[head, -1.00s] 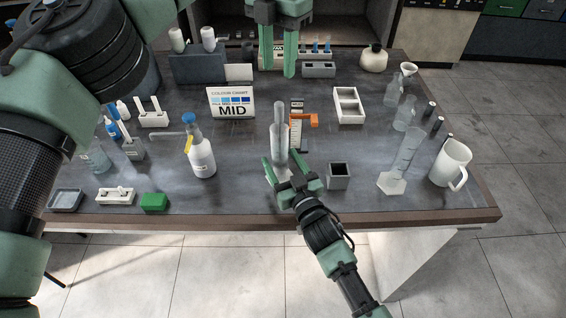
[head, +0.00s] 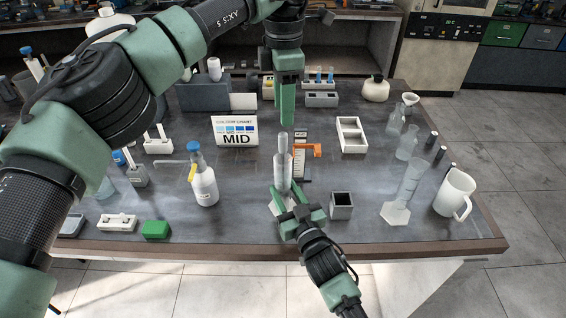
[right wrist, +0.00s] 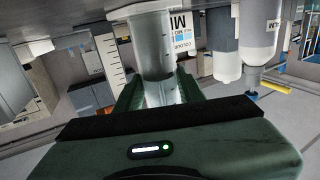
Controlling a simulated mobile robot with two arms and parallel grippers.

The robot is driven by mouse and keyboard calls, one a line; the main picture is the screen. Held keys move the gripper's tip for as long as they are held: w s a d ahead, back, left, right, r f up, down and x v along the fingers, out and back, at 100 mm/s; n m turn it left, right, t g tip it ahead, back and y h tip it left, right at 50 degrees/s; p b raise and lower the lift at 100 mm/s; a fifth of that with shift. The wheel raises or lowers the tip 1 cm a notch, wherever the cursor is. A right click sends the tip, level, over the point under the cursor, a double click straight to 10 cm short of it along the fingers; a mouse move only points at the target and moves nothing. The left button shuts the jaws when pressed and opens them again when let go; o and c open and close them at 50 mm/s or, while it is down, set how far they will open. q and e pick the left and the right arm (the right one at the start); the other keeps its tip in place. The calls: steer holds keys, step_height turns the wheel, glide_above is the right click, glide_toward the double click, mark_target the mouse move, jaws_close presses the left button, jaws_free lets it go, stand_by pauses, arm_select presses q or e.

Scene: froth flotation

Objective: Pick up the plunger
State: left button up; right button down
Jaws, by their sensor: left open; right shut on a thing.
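The plunger (head: 283,145) is a grey rod. It stands upright with its top sticking out of a clear cylinder (head: 283,175) in the middle of the table. My right gripper (head: 297,212) is shut on the cylinder low down, from the front edge side. In the right wrist view the cylinder (right wrist: 155,50) sits between the fingers. My left gripper (head: 287,120) points down just above the plunger's top in the head view. It is empty and open, seen edge-on so that one finger hides the other. The plunger's lower part is hard to make out inside the cylinder.
An orange piece with a scale (head: 306,150) is close behind the cylinder on the right. A dark square cup (head: 342,206) stands right of my right gripper.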

mark_target(283, 145)
arm_select(q)
step_height(283, 145, down, 6)
steer(key=shift+r, duration=0.2)
steer(key=shift+w+a+f, duration=0.1)
steer(key=shift+w+f, duration=0.05)
steer(key=shift+f, duration=1.3)
steer(key=shift+w+f, duration=0.15)
steer(key=shift+f, duration=1.3)
jaws_close()
steer(key=shift+r, duration=0.1)
